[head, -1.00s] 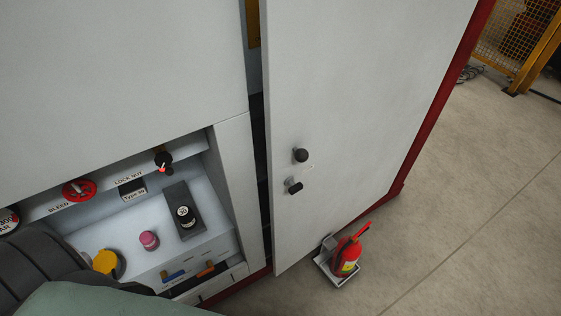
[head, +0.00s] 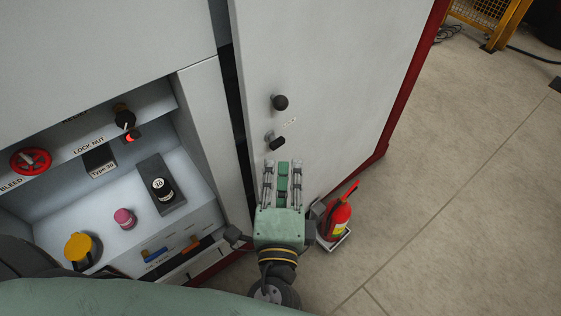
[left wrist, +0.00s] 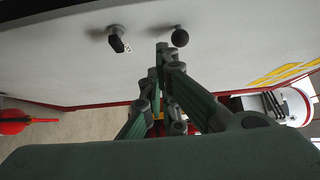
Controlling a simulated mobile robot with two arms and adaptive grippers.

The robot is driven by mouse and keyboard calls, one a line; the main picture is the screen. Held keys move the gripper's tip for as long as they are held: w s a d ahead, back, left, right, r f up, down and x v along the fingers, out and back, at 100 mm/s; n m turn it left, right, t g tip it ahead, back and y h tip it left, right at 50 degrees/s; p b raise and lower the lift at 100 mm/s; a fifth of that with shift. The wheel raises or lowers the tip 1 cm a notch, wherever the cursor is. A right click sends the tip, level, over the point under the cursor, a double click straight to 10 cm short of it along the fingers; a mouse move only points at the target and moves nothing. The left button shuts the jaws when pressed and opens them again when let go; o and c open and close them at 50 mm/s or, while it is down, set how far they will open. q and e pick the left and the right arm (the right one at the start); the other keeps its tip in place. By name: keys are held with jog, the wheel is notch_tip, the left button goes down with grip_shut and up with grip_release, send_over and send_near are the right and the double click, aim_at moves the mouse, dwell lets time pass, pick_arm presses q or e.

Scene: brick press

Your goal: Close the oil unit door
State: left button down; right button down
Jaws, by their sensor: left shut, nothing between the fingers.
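The oil unit door (head: 335,70) is a tall pale grey panel, standing slightly open with a dark gap along its left edge. It carries a round black knob (head: 280,102) and a small black handle (head: 277,142) below it. Both also show in the left wrist view, the knob (left wrist: 180,38) right of the handle (left wrist: 117,42). My left gripper (head: 283,164) is shut and empty, in front of the door just below the handle, fingers pointing up in the head view. I cannot tell whether it touches the door. My right gripper is not in view.
Left of the door is a recessed control panel with a red bleed wheel (head: 31,161), a yellow knob (head: 82,248) and a pink knob (head: 124,218). A red fire extinguisher (head: 340,218) stands on the floor right of the gripper. Open floor lies farther right.

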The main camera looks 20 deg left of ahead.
aim_at(253, 114)
pick_arm(q)
jog(key=w+a+p, duration=0.4)
jog(key=w+a, duration=0.1)
jog(key=w, duration=0.5)
jog(key=w+a, duration=0.1)
jog(key=a, duration=0.1)
jog(key=w+a, duration=0.1)
jog(key=a, duration=0.1)
jog(key=w+a+p, duration=0.1)
jog(key=w+a, duration=0.1)
jog(key=shift+w+a+f, duration=0.1)
jog(key=shift+f, duration=0.15)
jog(key=shift+r, duration=0.1)
